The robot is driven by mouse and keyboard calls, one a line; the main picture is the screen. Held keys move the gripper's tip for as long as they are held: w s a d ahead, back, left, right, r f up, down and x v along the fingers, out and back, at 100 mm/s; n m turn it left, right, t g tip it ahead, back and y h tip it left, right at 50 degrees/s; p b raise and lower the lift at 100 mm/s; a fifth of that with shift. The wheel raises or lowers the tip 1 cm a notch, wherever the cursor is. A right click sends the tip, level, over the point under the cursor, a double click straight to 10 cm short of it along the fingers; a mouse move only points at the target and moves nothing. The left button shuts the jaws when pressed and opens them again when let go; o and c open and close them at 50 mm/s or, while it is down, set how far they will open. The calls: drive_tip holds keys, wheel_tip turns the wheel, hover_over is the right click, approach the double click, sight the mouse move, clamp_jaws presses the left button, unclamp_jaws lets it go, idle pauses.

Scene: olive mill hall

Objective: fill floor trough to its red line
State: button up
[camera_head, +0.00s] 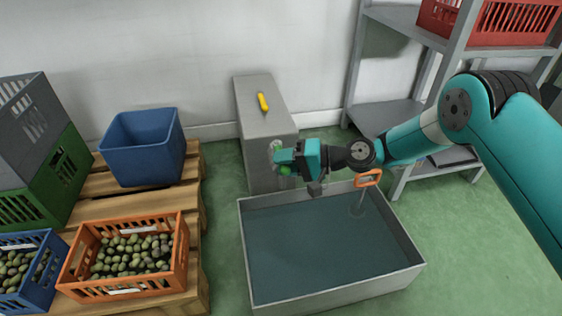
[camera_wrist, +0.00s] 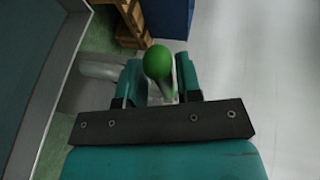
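The grey floor trough (camera_head: 413,267) holds dark water (camera_head: 310,235) with its surface below the rim. I cannot make out a red line on its walls. A green ball knob (camera_wrist: 158,61) on a pale stem sits between the fingers of my gripper (camera_wrist: 160,82). In the head view my gripper (camera_head: 283,158) is above the trough's back left corner, and the knob is mostly hidden. A grey pipe (camera_wrist: 100,70) shows beside the knob. I cannot tell whether water flows.
A grey cabinet (camera_head: 262,125) with a yellow-handled tool (camera_head: 263,102) stands behind my gripper. An orange-handled tool (camera_head: 368,178) dips into the trough. Pallets at left carry a blue bin (camera_head: 143,148) and an orange olive crate (camera_head: 180,252). Grey shelving (camera_head: 385,112) stands at right.

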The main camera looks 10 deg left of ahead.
drive_tip(key=shift+o, duration=0.4)
drive_tip(key=shift+a+r, duration=0.1)
drive_tip(key=shift+d+r, duration=0.15)
drive_tip(key=shift+d, duration=0.1)
drive_tip(key=p+v, duration=0.8)
drive_tip(key=v, duration=0.9)
drive_tip(key=shift+s, duration=0.1)
